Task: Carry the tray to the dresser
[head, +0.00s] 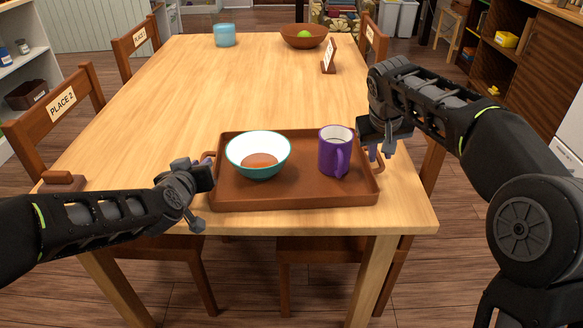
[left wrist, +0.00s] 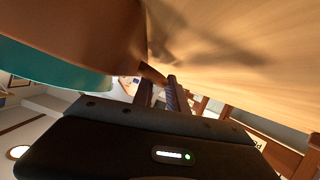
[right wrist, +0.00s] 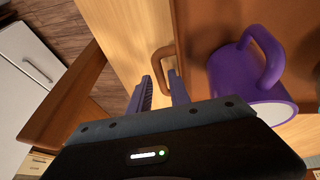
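The brown tray (head: 290,200) lies flat on the wooden table near its front edge. It carries a white bowl with a teal rim (head: 258,155) holding something orange-brown, and a purple mug (head: 335,152). My left gripper (head: 208,170) is at the tray's left handle; in the left wrist view its fingers (left wrist: 160,88) are apart, with the handle (left wrist: 152,74) at their tips. My right gripper (head: 380,150) is by the right handle; in the right wrist view its fingers (right wrist: 161,80) are open, with the handle (right wrist: 160,58) just ahead between them. I cannot tell which furniture is the dresser.
The table (head: 200,85) is clear behind the tray. Chairs (head: 55,110) line the sides. Shelves (head: 510,40) stand at the right.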

